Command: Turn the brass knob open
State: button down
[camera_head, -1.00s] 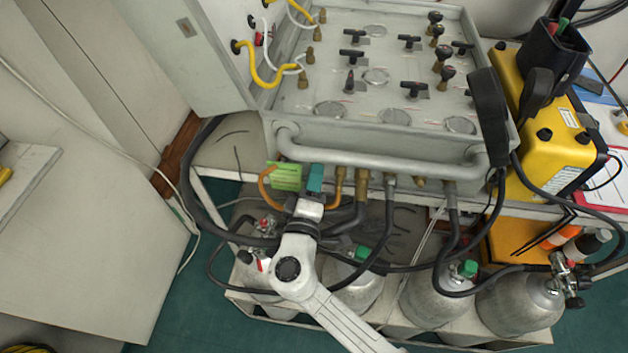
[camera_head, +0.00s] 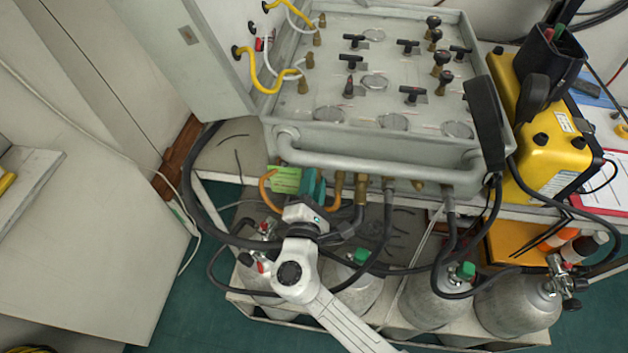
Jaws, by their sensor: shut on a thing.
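My gripper (camera_head: 313,186), with teal fingers, is at the left end of the panel's front underside, below the grey front rail. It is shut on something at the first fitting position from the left. The fingers and wrist cover what they hold, which appears to be the brass knob; its shape and turn angle are hidden. A bright green tag (camera_head: 284,179) hangs just left of the fingers. An orange hose (camera_head: 266,190) loops down beside it. The grey panel (camera_head: 345,135) stands above.
Brass hose fittings (camera_head: 361,187) with dark hoses stand close on the right of my gripper. The grey front rail (camera_head: 380,166) runs just above it. Silver cylinders (camera_head: 430,300) stand in a rack below. A yellow case (camera_head: 555,145) is at the right.

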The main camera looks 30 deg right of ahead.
jog(key=shift+a+f+n, duration=0.1)
jog(key=shift+n, duration=0.6)
jog(key=c, duration=1.2)
grip_release()
jog(key=b+v, duration=0.1)
jog(key=v, duration=0.9)
jog(key=shift+s+a+b, duration=0.25)
jog(key=shift+s+b, duration=0.05)
